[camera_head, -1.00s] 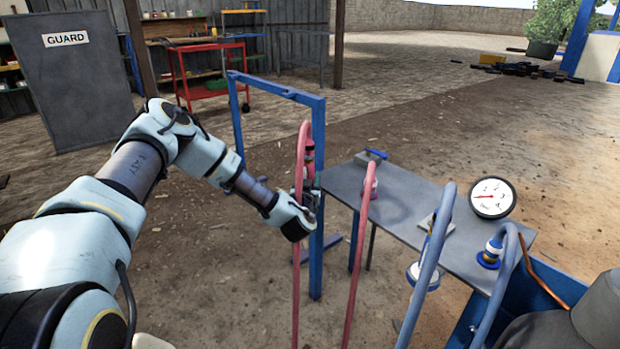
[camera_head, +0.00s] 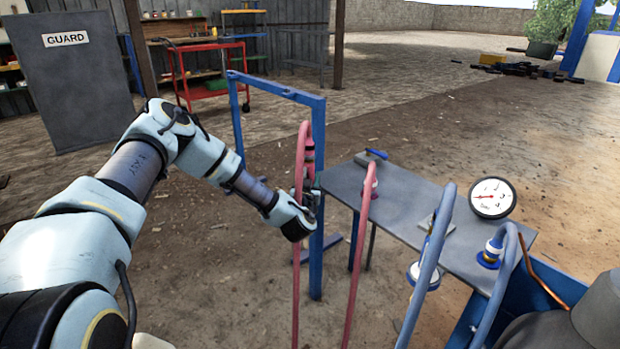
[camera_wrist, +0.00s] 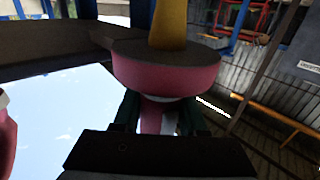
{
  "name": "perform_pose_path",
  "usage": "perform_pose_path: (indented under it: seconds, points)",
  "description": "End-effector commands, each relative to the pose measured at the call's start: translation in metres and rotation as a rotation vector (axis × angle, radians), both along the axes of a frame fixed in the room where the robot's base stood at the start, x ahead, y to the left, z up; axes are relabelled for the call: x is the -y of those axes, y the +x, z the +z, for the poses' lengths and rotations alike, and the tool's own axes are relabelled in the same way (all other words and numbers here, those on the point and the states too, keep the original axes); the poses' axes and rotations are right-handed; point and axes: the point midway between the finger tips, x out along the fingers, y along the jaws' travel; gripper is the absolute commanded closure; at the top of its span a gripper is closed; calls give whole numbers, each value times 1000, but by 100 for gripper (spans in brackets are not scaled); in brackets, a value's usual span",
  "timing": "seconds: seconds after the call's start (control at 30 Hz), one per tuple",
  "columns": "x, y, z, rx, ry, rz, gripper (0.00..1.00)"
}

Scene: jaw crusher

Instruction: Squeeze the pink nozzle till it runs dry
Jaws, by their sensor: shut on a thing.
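The pink nozzle (camera_wrist: 165,75) fills the middle of the wrist view, with a wide pink collar and a yellow part above it. My gripper (camera_wrist: 158,120) is shut on it just below the collar, one dark finger on each side. In the head view, my gripper (camera_head: 306,198) is at the blue post, beside a pink hose (camera_head: 300,165) that loops over at the top. The nozzle is mostly hidden there by the gripper and hose. I cannot see whether anything flows from it.
A grey plate (camera_head: 408,200) to the right carries a second pink hose (camera_head: 362,225), blue-grey hoses (camera_head: 432,255) and a round gauge (camera_head: 492,197). A blue frame (camera_head: 318,130) stands right at my gripper. Bare ground lies beyond.

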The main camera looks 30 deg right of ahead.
Motion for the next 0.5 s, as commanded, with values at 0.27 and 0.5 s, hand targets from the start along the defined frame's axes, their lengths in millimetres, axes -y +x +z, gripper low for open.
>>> perform_pose_path:
  seconds: [0.27, 0.5]
  points:
    - [0, 0, 0, 0, 0, 0, 100]
    - [0, 0, 0, 0, 0, 0, 41]
